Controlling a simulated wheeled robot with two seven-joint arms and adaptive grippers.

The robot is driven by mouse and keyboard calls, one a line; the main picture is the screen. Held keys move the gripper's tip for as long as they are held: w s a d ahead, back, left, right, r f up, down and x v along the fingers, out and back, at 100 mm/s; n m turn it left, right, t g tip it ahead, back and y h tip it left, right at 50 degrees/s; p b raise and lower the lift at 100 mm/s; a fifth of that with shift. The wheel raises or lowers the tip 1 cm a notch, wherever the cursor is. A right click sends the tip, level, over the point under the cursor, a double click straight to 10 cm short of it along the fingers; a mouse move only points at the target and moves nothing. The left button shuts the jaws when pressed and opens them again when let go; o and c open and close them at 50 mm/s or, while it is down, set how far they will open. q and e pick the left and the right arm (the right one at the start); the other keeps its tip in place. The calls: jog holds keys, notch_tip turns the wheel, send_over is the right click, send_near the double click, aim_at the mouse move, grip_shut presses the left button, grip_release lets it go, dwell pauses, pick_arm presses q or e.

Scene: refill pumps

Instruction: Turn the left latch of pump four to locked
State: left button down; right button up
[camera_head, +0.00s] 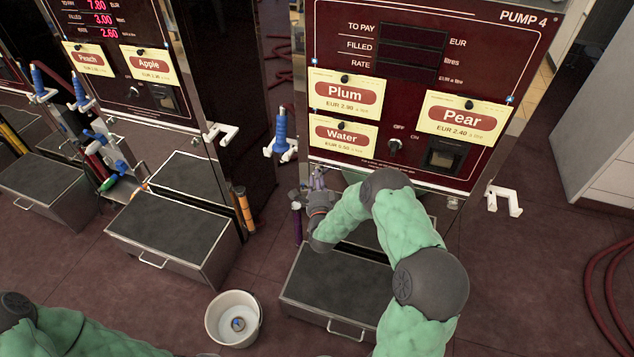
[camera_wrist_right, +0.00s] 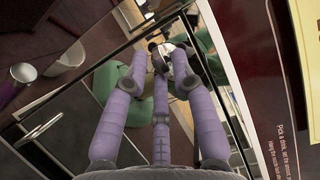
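Pump four (camera_head: 500,60) stands at the right of the head view, with a dark red panel and a shiny metal lower front. My right gripper (camera_head: 318,183) is at the lower left of that front, partly hidden by my arm. In the right wrist view, its purple-grey fingers (camera_wrist_right: 161,62) point at the mirror-like metal front (camera_wrist_right: 245,120), around a small dark and white shape (camera_wrist_right: 166,54). I cannot tell whether this shape is the left latch or a reflection, nor whether the fingers touch it. The left latch is not clearly visible. My left gripper is out of view.
A white hook (camera_head: 286,148) with a blue-handled nozzle (camera_head: 281,130) is left of pump four; an empty white hook (camera_head: 503,198) is on its right. A grey-topped box (camera_head: 325,290) stands below. A white bucket (camera_head: 233,312) is on the floor. A red hose (camera_head: 600,290) lies at right.

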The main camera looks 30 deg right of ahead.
jog(key=shift+w, duration=0.1)
grip_shut()
